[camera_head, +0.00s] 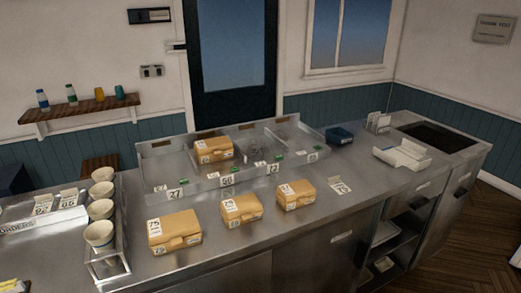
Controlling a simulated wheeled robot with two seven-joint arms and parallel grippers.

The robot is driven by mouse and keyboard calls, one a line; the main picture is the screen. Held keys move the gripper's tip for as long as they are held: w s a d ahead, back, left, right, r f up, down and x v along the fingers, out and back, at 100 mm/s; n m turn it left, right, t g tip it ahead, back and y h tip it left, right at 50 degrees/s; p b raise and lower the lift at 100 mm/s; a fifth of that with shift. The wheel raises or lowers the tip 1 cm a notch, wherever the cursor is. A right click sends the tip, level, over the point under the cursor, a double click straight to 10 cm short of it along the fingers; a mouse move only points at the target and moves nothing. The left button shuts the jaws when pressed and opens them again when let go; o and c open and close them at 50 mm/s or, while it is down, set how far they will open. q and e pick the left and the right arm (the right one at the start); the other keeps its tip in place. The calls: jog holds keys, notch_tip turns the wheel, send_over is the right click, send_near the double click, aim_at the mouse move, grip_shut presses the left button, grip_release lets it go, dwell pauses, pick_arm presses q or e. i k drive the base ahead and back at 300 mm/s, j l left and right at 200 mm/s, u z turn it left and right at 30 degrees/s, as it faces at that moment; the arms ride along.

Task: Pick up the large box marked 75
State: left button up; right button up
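A large tan lidded box (175,232) stands at the front left of the steel counter. The white label on its left end appears to read 75, and a smaller tag sits low on its front. A second tan box (242,208) and a third (296,193) stand to its right, each with white labels whose numbers are too small to read surely. A white ticket (340,186) that looks marked 75 lies on the counter right of the third box. Neither of my grippers shows in this view.
A divided metal tray (205,185) with numbered tags stands behind the boxes, holding another tan box (213,149). Stacked cups (100,209) in a rack stand left of the large box. A white tray (402,155) is at right. The counter's front strip is clear.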

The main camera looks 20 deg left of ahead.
aim_at(161, 249)
jog(key=u, duration=1.25)
jog(key=l, duration=0.15)
